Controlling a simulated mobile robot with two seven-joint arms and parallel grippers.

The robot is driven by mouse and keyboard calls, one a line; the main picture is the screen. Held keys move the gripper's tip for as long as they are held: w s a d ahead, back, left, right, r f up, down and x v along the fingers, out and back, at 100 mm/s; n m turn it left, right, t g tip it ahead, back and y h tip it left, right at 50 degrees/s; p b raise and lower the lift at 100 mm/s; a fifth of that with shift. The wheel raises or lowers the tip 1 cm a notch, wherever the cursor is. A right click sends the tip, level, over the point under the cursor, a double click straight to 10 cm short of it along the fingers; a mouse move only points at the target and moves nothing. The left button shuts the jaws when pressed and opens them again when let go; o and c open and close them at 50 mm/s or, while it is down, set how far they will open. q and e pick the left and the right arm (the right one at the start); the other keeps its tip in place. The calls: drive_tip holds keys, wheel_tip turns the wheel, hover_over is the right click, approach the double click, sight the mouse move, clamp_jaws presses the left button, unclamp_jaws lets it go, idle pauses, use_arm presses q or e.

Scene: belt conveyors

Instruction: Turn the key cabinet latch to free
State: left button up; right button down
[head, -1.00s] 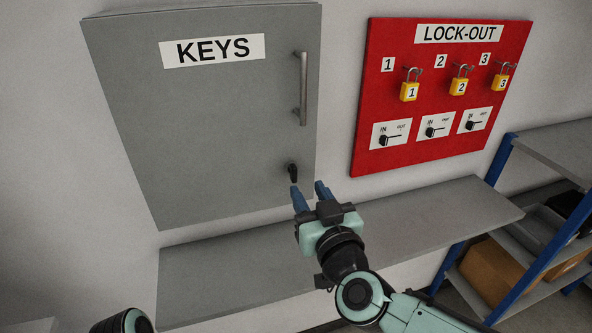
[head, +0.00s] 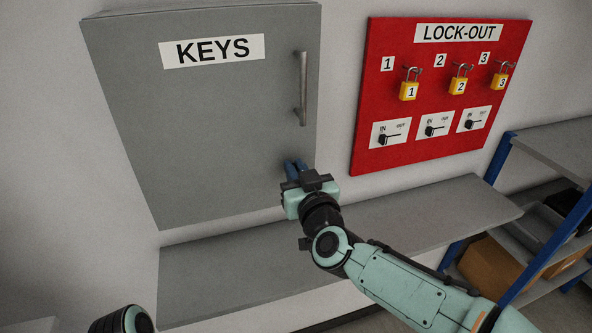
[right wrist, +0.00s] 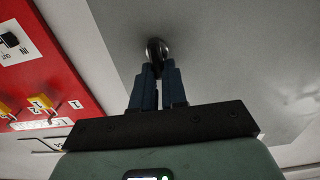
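The grey key cabinet (head: 200,120) hangs on the wall, its door closed, with a "KEYS" label. Its small black latch (right wrist: 157,48) sits low on the door near the right edge; in the head view my right gripper hides it. My right gripper (head: 294,168) is at the latch, its blue fingers (right wrist: 158,75) close together with the dark latch between their tips. The fingers appear shut on it. How far the latch is turned is hard to tell. My left gripper is not in view.
A vertical bar handle (head: 303,90) is on the door above the latch. A red lock-out board (head: 390,50) with yellow padlocks and small switches hangs to the right. A grey ledge (head: 420,215) runs below the cabinet. A blue-framed shelf (head: 500,155) stands at the right.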

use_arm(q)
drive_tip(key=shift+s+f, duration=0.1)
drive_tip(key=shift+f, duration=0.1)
use_arm(e)
drive_tip(key=shift+d+m, duration=0.1)
drive_tip(key=shift+m, duration=0.3)
drive_tip(key=m, duration=0.1)
drive_tip(key=m+b, duration=0.1)
drive_tip(key=m, duration=0.1)
drive_tip(key=shift+w+d+f, duration=0.1)
drive_tip(key=shift+d+f, duration=0.05)
drive_tip(key=shift+d, duration=0.1)
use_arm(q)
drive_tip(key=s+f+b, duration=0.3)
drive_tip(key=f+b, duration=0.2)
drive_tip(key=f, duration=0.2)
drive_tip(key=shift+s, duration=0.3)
use_arm(e)
drive_tip(key=m, duration=0.4)
drive_tip(key=f+m, duration=0.1)
drive_tip(key=m, duration=0.4)
drive_tip(key=d+m, duration=0.1)
drive_tip(key=m, duration=0.4)
drive_tip(key=shift+w+f, duration=0.2)
drive_tip(key=shift+f, duration=0.05)
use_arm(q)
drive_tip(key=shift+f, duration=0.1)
